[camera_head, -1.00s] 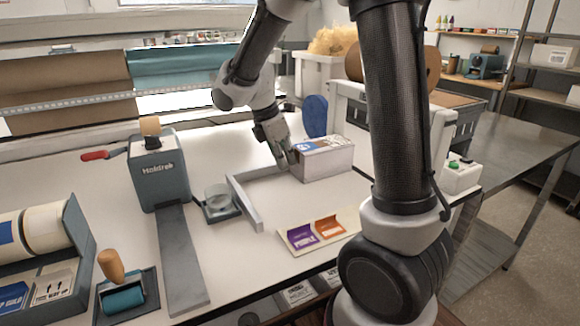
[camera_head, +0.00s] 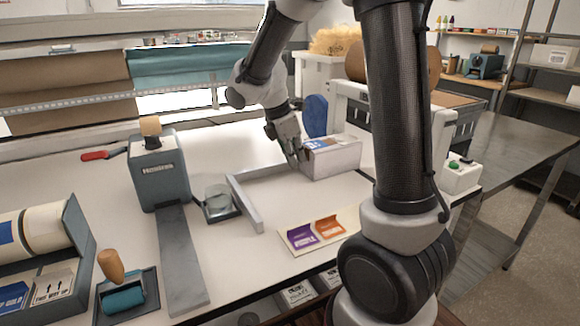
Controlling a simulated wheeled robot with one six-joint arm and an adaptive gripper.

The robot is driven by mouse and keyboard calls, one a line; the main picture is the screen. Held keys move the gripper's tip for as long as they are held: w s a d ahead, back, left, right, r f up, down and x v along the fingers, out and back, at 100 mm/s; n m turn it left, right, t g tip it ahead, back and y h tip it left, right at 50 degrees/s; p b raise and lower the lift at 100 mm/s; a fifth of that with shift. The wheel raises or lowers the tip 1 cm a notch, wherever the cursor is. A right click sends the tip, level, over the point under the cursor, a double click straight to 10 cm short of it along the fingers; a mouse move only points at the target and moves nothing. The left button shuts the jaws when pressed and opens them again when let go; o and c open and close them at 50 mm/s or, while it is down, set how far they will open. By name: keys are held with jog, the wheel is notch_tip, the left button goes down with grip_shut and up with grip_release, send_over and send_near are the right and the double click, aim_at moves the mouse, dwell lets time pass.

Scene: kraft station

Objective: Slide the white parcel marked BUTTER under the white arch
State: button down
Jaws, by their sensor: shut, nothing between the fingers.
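The white parcel (camera_head: 338,161) lies on the white table, with a blue and brown label on its top. I cannot read its marking at this size. My gripper (camera_head: 299,160) is shut and empty, pointing down at the left end of the parcel, and seems to touch it. The white arch (camera_head: 345,92) stands behind and right of the parcel, partly hidden by my own arm. The parcel's right end lies near the arch opening, and my arm hides how far it reaches.
A grey angled fence (camera_head: 246,204) stands on the table left of the parcel. A card with purple and orange patches (camera_head: 318,230) lies in front. A tape dispenser (camera_head: 158,172) and a glass on a dark base (camera_head: 218,199) stand left. A green-button box (camera_head: 461,174) sits right.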

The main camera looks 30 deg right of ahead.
aim_at(308, 146)
jog(key=shift+d, duration=0.25)
jog(key=shift+d, duration=1.55)
jog(key=shift+d, duration=1.5)
jog(key=shift+d, duration=0.15)
jog(key=shift+a, duration=1.05)
jog(key=d+v, duration=0.1)
jog(key=v, duration=0.9)
jog(key=shift+d+r, duration=0.2)
jog(key=shift+r, duration=0.1)
